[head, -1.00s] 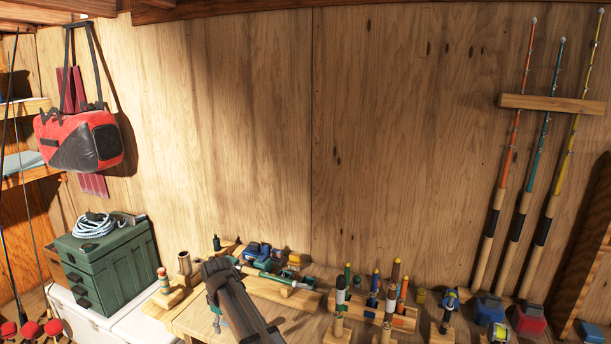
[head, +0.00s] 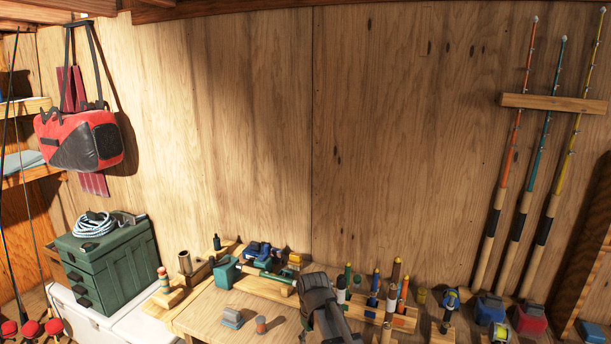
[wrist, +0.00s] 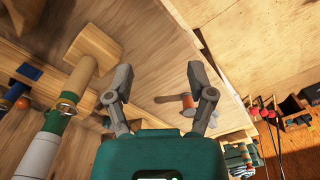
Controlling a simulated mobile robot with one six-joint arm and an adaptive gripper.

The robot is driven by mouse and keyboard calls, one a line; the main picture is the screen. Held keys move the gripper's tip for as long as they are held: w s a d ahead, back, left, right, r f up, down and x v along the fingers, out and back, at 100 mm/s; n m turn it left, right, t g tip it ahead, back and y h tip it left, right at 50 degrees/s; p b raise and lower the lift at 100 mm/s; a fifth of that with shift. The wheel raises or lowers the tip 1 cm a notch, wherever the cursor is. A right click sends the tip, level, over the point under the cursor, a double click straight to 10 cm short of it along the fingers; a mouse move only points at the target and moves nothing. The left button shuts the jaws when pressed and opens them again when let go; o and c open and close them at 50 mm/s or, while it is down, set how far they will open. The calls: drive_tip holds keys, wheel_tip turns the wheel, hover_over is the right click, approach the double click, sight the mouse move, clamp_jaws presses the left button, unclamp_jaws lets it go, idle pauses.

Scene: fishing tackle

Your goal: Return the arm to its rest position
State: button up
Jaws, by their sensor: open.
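My gripper (wrist: 158,72) shows in the wrist view with its two grey fingers spread wide apart and nothing between them. Its teal body fills the bottom middle of that view. In the head view a dark link of my arm (head: 325,308) rises from the bottom edge, over the front of the workbench (head: 205,309). The gripper itself cannot be made out in the head view.
A rack (head: 403,319) with several upright coloured tubes stands right of my arm. A teal block (head: 228,272) and a rod handle lie at the back left. A green tackle box (head: 118,265) stands further left. Fishing rods (head: 520,180) lean on the back wall.

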drive_tip(key=s+d+m, duration=0.5)
drive_tip(key=s+d, duration=0.5)
drive_tip(key=d, duration=0.5)
drive_tip(key=shift+s+m, duration=0.25)
drive_tip(key=shift+m, duration=0.15)
drive_tip(key=shift+c, duration=0.9)
